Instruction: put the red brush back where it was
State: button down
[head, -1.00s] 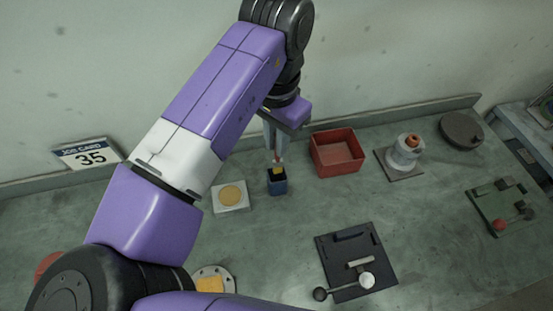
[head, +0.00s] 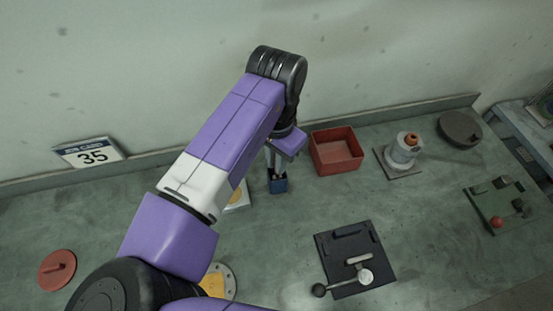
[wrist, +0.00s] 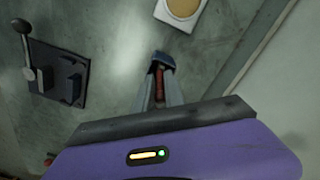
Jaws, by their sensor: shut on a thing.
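My gripper (head: 277,172) is low over the small blue holder (head: 279,186), fingers pointing down. In the wrist view my gripper (wrist: 160,88) is shut on the red brush (wrist: 160,86), whose red handle shows between the fingers. The blue holder (wrist: 163,58) is right at the fingertips there. In the head view the brush is hidden by the fingers and the holder. The brush's lower end appears to be inside the holder, but how deep I cannot tell.
A red open bin (head: 337,165) stands close to the right of the holder. A white plate with a yellow disc (head: 238,196) lies to its left, partly behind my arm. A black lever fixture (head: 350,245) sits in front. A valve-like part (head: 404,150) stands farther right.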

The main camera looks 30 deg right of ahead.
jog(key=c, duration=1.4)
grip_release()
notch_tip(320, 180, up, 12)
jog(key=shift+r+b, duration=0.15)
jog(key=shift+b, duration=0.65)
